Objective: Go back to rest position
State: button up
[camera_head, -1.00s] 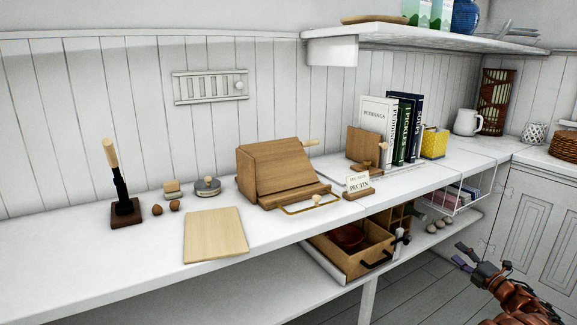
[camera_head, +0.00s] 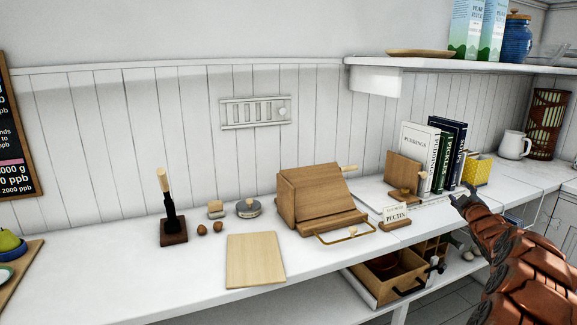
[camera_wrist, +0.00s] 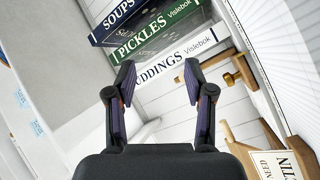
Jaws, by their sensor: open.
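My gripper (camera_head: 462,199) is at the right of the head view, raised in front of the counter near the books. In the wrist view my gripper (camera_wrist: 158,85) has its two fingers spread apart with nothing between them. Beyond the fingers, the wrist view shows the spines of the soups book (camera_wrist: 122,14), the pickles book (camera_wrist: 150,35) and the puddings book (camera_wrist: 165,62). My reddish-brown arm covers part of the counter's right end and the lower shelf in the head view.
A wooden bread box (camera_head: 315,195), a pectin sign (camera_head: 396,214) and a yellow container (camera_head: 477,172) stand on the counter (camera_head: 120,275). An open wooden drawer (camera_head: 385,285) sits below. A cutting board (camera_head: 255,260) lies left of the bread box. An upper shelf (camera_head: 440,63) overhangs the back.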

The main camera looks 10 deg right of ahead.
jog(key=s+a+r+m+g+y+p, duration=0.1)
jog(key=a+r+m+g+p, duration=0.15)
jog(key=a, duration=0.55)
jog(key=s+a+r+m+g+y+p, duration=0.15)
jog(key=a+r, duration=0.25)
jog(key=a, duration=0.5)
jog(key=s+a+r+g+p, duration=0.1)
jog(key=s+a+g+p, duration=0.35)
jog(key=s+a, duration=0.7)
jog(key=s+a+m+g+y+p, duration=0.1)
jog(key=s+a+g+p, duration=0.2)
jog(key=s, duration=1.2)
jog(key=s+a+r+m+g+y+p, duration=0.1)
jog(key=s+a+g+p, duration=0.2)
jog(key=s+a, duration=0.6)
jog(key=s+a+m+g+y+p, duration=0.1)
jog(key=s+a+g+p, duration=0.2)
jog(key=s, duration=1.8)
jog(key=a+g, duration=0.2)
jog(key=a, duration=0.1)
jog(key=shift+a+r+m, duration=0.2)
jog(key=shift+a+m, duration=0.1)
jog(key=shift+a, duration=0.05)
